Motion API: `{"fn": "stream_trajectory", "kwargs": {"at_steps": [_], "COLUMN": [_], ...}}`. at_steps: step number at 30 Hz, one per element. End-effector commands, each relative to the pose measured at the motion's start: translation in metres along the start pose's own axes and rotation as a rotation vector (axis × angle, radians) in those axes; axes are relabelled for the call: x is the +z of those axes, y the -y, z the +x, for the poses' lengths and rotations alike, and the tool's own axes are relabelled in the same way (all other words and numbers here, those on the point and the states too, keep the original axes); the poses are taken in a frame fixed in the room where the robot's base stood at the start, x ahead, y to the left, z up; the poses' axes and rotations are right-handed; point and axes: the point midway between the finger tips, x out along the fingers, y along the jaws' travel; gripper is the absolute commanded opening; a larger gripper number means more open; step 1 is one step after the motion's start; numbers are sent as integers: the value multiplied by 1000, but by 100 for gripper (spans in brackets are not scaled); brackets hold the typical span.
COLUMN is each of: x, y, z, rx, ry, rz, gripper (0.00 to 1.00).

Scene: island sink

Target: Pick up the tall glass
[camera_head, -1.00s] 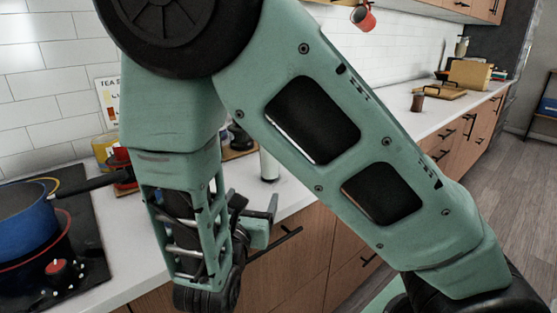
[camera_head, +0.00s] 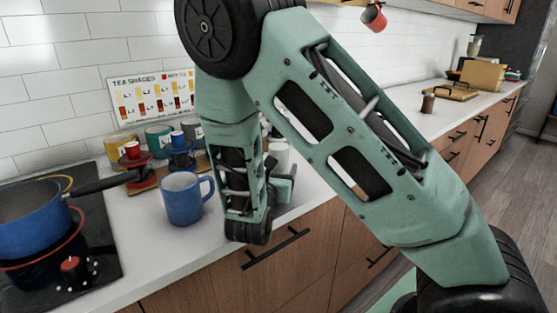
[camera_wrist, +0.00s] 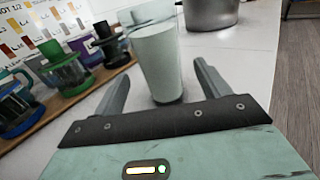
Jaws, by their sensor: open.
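The tall glass (camera_wrist: 160,62) is pale, greenish and see-through. It stands upright on the white counter in the wrist view. My gripper (camera_wrist: 161,82) is open, with one finger on each side of the glass's lower part; I cannot tell whether either touches it. In the head view, the glass (camera_head: 279,153) shows only in part behind my arm, and my gripper (camera_head: 284,186) is mostly hidden at the counter's front edge.
A blue mug (camera_head: 186,198) stands left of my wrist. Several colored cups (camera_wrist: 62,68) stand left of the glass. A metal pot (camera_wrist: 211,12) is behind it. A blue pan (camera_head: 32,220) sits on the cooktop. Bare counter (camera_wrist: 245,55) lies to the right.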

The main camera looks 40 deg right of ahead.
Motion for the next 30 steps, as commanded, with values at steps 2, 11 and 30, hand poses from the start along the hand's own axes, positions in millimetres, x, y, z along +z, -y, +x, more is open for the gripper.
{"fn": "stream_trajectory", "kwargs": {"at_steps": [2,11,30], "x": [5,4,4], "y": [3,2,2], "z": [14,38,37], "rx": [-5,0,0], "ry": [1,0,1], "rz": [0,0,1], "gripper": [75,75,22]}}
